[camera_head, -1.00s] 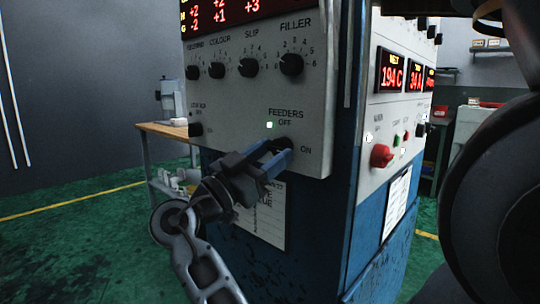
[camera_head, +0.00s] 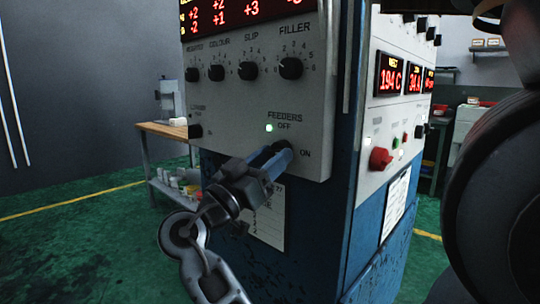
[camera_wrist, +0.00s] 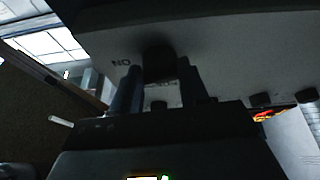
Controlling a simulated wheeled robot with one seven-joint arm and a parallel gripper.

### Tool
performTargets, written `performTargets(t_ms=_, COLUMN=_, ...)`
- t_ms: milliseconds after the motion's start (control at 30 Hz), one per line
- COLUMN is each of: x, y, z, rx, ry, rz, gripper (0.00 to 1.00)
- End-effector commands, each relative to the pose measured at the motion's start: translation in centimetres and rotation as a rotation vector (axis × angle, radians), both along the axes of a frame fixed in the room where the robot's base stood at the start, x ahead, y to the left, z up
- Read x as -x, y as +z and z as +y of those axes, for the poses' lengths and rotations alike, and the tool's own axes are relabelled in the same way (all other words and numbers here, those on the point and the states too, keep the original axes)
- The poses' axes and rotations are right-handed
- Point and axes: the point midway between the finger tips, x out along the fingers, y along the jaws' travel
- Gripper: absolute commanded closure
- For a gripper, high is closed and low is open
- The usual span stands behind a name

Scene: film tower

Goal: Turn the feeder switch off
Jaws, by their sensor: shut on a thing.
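Other black knobs (camera_head: 290,68) line the panel (camera_head: 230,100) above, with a red display (camera_head: 240,12) on top. A red knob (camera_head: 380,158) is on the side face. A paper sheet (camera_head: 270,215) hangs below the switch. A wooden table (camera_head: 160,129) stands behind left.

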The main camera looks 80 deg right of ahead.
Motion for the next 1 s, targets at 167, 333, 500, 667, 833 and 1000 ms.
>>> performTargets(t_ms=167, x=0.01, y=0.3, z=0.15, rx=-0.089, ry=0.005, rz=0.146, gripper=0.86)
performTargets(t_ms=333, x=0.14, y=0.45, z=0.23, rx=-0.174, ry=0.005, rz=0.285, gripper=0.86)
performTargets(t_ms=500, x=0.23, y=0.61, z=0.28, rx=-0.258, ry=0.006, rz=0.425, gripper=0.86)
performTargets(t_ms=667, x=0.36, y=0.8, z=0.34, rx=-0.338, ry=0.004, rz=0.555, gripper=0.86)
performTargets(t_ms=833, x=0.42, y=0.97, z=0.42, rx=-0.423, ry=0.006, rz=0.694, gripper=0.86)
performTargets(t_ms=1000, x=0.52, y=1.11, z=0.45, rx=-0.505, ry=0.004, rz=0.826, gripper=0.86)
